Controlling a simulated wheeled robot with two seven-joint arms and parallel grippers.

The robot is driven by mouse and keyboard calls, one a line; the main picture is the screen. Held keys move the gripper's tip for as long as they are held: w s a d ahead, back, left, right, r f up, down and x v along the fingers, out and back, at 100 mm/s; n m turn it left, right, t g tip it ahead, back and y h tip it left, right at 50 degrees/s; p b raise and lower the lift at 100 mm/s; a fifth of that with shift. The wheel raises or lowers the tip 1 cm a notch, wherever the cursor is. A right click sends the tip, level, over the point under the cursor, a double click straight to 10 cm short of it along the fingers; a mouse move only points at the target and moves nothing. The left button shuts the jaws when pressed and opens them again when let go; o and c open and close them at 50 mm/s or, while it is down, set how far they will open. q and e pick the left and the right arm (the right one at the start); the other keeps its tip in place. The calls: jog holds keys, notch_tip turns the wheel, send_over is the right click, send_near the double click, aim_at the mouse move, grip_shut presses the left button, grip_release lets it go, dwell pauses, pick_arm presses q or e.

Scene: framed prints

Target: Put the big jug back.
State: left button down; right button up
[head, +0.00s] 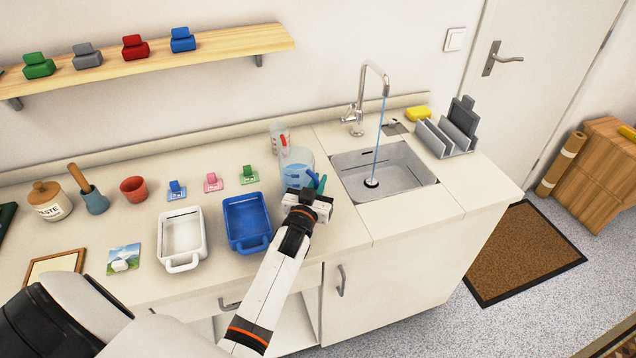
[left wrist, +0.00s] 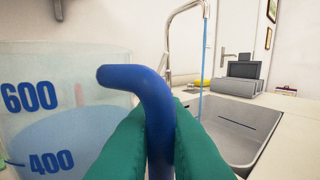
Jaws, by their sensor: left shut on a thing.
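The big jug (head: 295,161) is clear, with blue markings and bluish water in it; it is on the counter beside the sink's left edge, and I cannot tell whether it touches the counter. Its wall with 600 and 400 marks (left wrist: 45,125) fills the left of the left wrist view. My left gripper (head: 315,184) has green fingers shut on the jug's blue handle (left wrist: 135,78), which rises between the fingertips. The jug looks upright. My right gripper is in neither view.
A smaller clear jug (head: 279,135) stands just behind. Water runs from the tap (head: 376,72) into the sink (head: 400,180). A blue tray (head: 247,222) and a white tray (head: 181,235) lie to the left. A grey rack (head: 445,138) and yellow sponge (head: 418,113) are right of the tap.

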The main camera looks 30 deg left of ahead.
pick_arm(q)
jog(key=c, duration=1.5)
grip_release()
jog(key=shift+r, duration=0.1)
jog(key=b+v, duration=0.1)
jog(key=v, duration=1.1)
jog(key=shift+s, duration=0.1)
